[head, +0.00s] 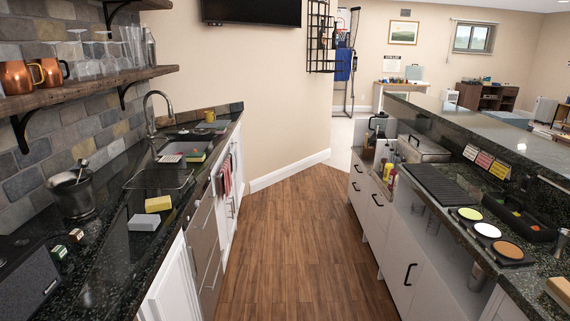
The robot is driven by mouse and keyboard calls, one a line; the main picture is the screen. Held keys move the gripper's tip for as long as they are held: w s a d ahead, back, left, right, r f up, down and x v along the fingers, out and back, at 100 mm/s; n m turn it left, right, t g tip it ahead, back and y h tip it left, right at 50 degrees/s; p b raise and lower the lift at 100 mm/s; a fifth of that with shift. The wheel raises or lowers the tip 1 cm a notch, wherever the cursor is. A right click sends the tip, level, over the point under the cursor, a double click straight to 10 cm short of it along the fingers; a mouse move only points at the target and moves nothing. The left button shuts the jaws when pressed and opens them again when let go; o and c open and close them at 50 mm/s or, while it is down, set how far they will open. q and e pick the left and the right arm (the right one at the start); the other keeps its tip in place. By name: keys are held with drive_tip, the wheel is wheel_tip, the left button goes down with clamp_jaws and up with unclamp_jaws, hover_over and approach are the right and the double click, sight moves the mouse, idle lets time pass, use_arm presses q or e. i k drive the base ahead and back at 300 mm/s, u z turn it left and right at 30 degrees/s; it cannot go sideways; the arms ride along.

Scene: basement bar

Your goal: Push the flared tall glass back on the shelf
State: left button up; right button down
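Neither of my grippers shows in the head view. A wooden wall shelf (95,86) at the upper left carries a row of clear glasses. Tall narrow glasses (131,46) stand close together toward its far end. Stemmed or upturned glasses (80,58) stand nearer. The glasses overlap and are small and transparent, so I cannot tell which one is the flared tall glass or how near the shelf's front edge it is.
Copper mugs (16,77) stand on the shelf's near end. Below are a dark counter (110,235), a faucet (148,120), a yellow sponge (158,204) and a metal bucket (72,195). The wooden floor aisle (285,235) is clear; a second counter runs along the right.

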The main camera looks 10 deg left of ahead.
sight(140, 30)
drive_tip(key=u, duration=0.05)
drive_tip(key=i, duration=5.2)
drive_tip(key=u, duration=3.7)
